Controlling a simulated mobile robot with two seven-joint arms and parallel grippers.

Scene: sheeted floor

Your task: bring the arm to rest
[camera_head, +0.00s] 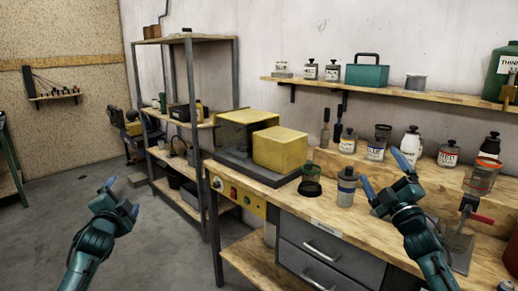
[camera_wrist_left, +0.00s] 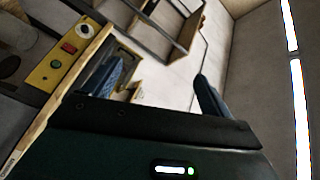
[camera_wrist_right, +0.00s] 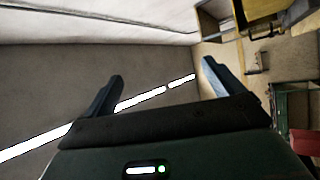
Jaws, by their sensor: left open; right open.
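My left gripper (camera_head: 121,196) is open and empty, raised over the bare floor to the left of the workbench in the head view. Its two spread fingers (camera_wrist_left: 160,88) show in the left wrist view with nothing between them. My right gripper (camera_head: 386,177) is open and empty, raised in front of the workbench top at the right of the head view. Its spread fingers (camera_wrist_right: 160,85) show in the right wrist view, also with nothing between them. Neither gripper visibly touches anything.
A red-handled clamp (camera_head: 482,218) stands near my right arm. A metal shelf rack (camera_head: 190,130) stands behind. The floor (camera_head: 150,250) at left is clear.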

